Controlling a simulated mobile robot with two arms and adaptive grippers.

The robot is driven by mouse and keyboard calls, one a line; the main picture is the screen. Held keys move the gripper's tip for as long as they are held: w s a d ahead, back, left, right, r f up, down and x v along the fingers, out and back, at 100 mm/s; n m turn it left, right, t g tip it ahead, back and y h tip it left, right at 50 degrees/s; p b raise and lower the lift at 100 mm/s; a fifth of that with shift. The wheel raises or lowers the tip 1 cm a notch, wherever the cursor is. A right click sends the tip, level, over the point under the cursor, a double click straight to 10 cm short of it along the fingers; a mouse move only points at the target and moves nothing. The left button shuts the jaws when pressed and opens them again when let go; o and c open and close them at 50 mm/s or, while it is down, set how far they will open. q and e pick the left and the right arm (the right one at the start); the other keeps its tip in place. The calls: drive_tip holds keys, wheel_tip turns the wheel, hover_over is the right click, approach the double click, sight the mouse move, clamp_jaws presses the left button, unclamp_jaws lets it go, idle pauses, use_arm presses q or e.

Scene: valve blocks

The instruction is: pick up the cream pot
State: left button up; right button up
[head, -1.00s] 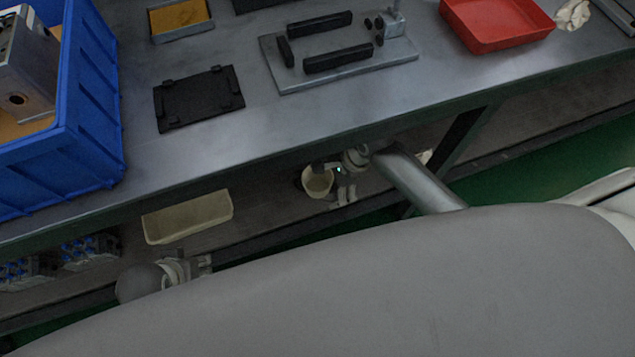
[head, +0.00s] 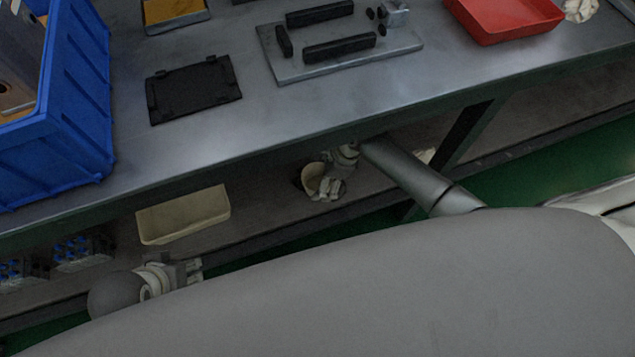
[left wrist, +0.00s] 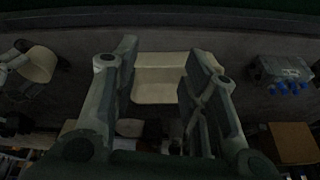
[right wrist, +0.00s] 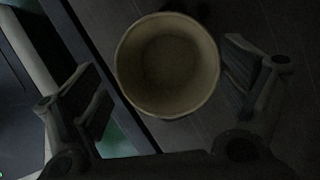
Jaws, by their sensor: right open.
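The cream pot (head: 312,179) stands on the lower shelf under the bench in the head view, partly covered by my right gripper (head: 328,188). In the right wrist view the pot (right wrist: 168,65) shows its round open mouth and looks empty. My right gripper (right wrist: 165,95) is open, with one finger to each side of the pot and no visible contact. In the left wrist view the pot (left wrist: 40,66) is at the far left, beside my right gripper. My left gripper (left wrist: 158,82) is open and empty; in the head view it (head: 196,268) is low on the left.
A cream bin (head: 184,216) and blue-topped valve blocks (head: 82,252) share the lower shelf. The bench top (head: 215,140) hangs over it and carries a blue crate (head: 75,120), a black plate (head: 194,89), a grey fixture (head: 340,60) and a red tray (head: 503,20).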

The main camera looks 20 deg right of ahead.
sight(313, 186)
drive_tip(key=shift+w+a+f+b, duration=0.3)
drive_tip(key=shift+f+b, duration=0.15)
drive_tip(key=shift+f, duration=0.15)
drive_tip(key=shift+w+a+f+b, duration=0.2)
drive_tip(key=shift+a+f+b, duration=0.15)
drive_tip(key=shift+f, duration=0.25)
drive_tip(key=shift+b+x, duration=0.65)
drive_tip(key=shift+x, duration=0.45)
use_arm(q)
drive_tip(key=w+d+r+t, duration=0.2)
drive_tip(key=w+t, duration=0.1)
drive_tip(key=w, duration=0.2)
drive_tip(key=w+d+r+t+h, duration=0.1)
drive_tip(key=w+r+t, duration=0.1)
drive_tip(key=w, duration=0.4)
drive_tip(key=shift+w+d+r+t+h, duration=0.2)
drive_tip(key=shift+d+r+t+h, duration=0.15)
drive_tip(key=shift+t, duration=0.45)
drive_tip(key=shift+f, duration=0.1)
use_arm(e)
drive_tip(key=c, duration=0.9)
